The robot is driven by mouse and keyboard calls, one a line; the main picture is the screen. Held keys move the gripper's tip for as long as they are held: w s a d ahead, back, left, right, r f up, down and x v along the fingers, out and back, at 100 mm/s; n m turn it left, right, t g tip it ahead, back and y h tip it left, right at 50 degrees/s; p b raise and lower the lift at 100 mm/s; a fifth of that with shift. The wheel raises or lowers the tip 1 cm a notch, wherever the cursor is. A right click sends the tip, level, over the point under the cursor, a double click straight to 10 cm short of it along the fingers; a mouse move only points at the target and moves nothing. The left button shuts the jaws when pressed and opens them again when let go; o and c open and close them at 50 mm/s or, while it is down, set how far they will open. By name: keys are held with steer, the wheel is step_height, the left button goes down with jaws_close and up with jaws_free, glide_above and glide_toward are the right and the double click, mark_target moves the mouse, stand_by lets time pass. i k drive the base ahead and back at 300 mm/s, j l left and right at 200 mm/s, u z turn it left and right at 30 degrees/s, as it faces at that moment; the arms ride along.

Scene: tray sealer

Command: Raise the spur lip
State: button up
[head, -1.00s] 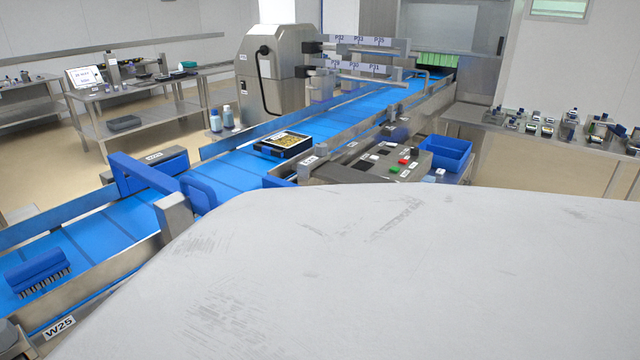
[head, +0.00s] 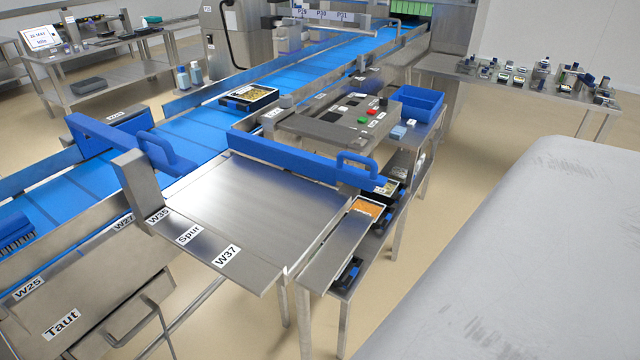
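The spur is a bare flat steel deck (head: 245,205) beside the blue conveyor, with a "Spur" label (head: 189,234) and a "W37" label (head: 227,256) on its front edge. A narrow steel flap (head: 338,250) runs along the deck's right end, with a thin gap between them; it looks like the lip. It lies about level or slightly lower; its exact tilt is hard to tell. A blue guide bar with a handle (head: 300,160) spans the deck's far side. My gripper is out of view.
Filled trays (head: 368,208) and a dark tray (head: 347,272) sit on a low shelf right of the flap. A filled black tray (head: 249,97) lies on the conveyor (head: 205,123). A control panel (head: 345,118) and blue bin (head: 417,103) stand behind.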

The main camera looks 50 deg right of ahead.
mark_target(320, 273)
steer(key=j+z, duration=0.1)
steer(key=z, duration=0.9)
steer(key=i+j+z, duration=0.1)
steer(key=i+j, duration=0.15)
steer(key=i, duration=0.15)
steer(key=k+l, duration=0.15)
steer(key=l, duration=0.2)
steer(key=k+l+z, duration=0.1)
steer(key=l, duration=0.25)
steer(key=k+l, duration=0.25)
steer(key=k+l+z, duration=0.1)
steer(key=l, duration=0.35)
steer(key=k+l, duration=0.15)
steer(key=l, duration=0.2)
steer(key=i+j, duration=0.15)
steer(key=j, duration=0.15)
steer(key=i+j, duration=0.15)
steer(key=j+z, duration=0.05)
steer(key=j, duration=0.05)
